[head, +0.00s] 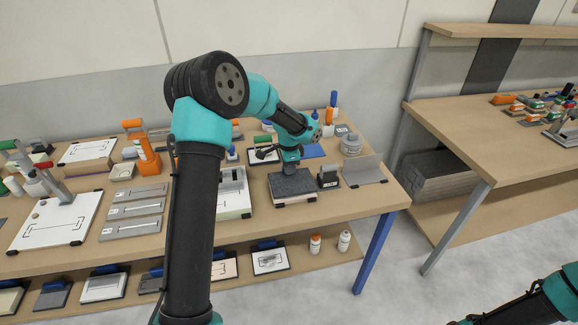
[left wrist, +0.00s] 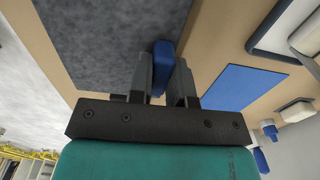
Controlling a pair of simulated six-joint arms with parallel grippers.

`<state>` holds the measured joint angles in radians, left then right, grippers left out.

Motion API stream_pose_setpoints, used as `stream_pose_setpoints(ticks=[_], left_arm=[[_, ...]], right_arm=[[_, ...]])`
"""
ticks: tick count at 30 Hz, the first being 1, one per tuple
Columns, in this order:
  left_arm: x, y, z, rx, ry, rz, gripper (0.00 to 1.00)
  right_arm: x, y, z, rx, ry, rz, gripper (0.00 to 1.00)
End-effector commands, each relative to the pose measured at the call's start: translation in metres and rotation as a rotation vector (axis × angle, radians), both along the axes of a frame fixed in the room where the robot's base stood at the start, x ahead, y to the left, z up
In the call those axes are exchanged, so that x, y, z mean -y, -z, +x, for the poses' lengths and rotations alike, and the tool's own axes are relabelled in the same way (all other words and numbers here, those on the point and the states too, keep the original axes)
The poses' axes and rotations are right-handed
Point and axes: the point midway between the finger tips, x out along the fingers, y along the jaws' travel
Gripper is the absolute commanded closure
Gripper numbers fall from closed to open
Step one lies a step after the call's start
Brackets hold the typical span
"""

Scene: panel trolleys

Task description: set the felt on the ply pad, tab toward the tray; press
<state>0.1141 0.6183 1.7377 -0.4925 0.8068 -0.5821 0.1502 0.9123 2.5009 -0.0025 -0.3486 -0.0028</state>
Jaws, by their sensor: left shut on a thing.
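The felt (head: 294,182), a dark grey speckled panel, lies level over a pale board with black corner pieces (head: 296,201), which looks like the ply pad and is mostly covered. I cannot tell whether they touch. My left gripper (head: 289,168) is above the felt's far part. In the left wrist view, my left gripper (left wrist: 161,85) is shut on the blue tab (left wrist: 162,62) beside the felt's grey face (left wrist: 105,40). The tab is hidden in the head view. I cannot tell for certain which thing is the tray. Only part of my right arm shows, at the lower right.
A dark block (head: 328,178) stands close right of the felt, then a grey angled plate (head: 366,170) near the table's right end. A white-topped board (head: 233,195) is at left. A blue sheet (head: 310,150) and grey jar (head: 351,144) are behind.

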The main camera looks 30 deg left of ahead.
Motion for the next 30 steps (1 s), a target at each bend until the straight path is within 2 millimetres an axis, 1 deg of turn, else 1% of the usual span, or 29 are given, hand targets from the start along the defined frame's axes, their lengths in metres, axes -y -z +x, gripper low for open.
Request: stream_pose_setpoints(ticks=[28, 29, 30], left_arm=[[0.0, 0.019, 0.0, -0.001, -0.001, -0.001, 1.0], [0.0, 0.018, 0.0, -0.001, -0.001, -0.001, 0.8], [0.0, 0.018, 0.0, 0.0, -0.001, 0.0, 0.76]], right_arm=[[0.0, 0.0, 0.0, 0.0, 0.0, 0.0, 0.57], [0.0, 0.0, 0.0, 0.0, 0.0, 0.0, 0.57], [0.0, 0.0, 0.0, 0.0, 0.0, 0.0, 0.57]])
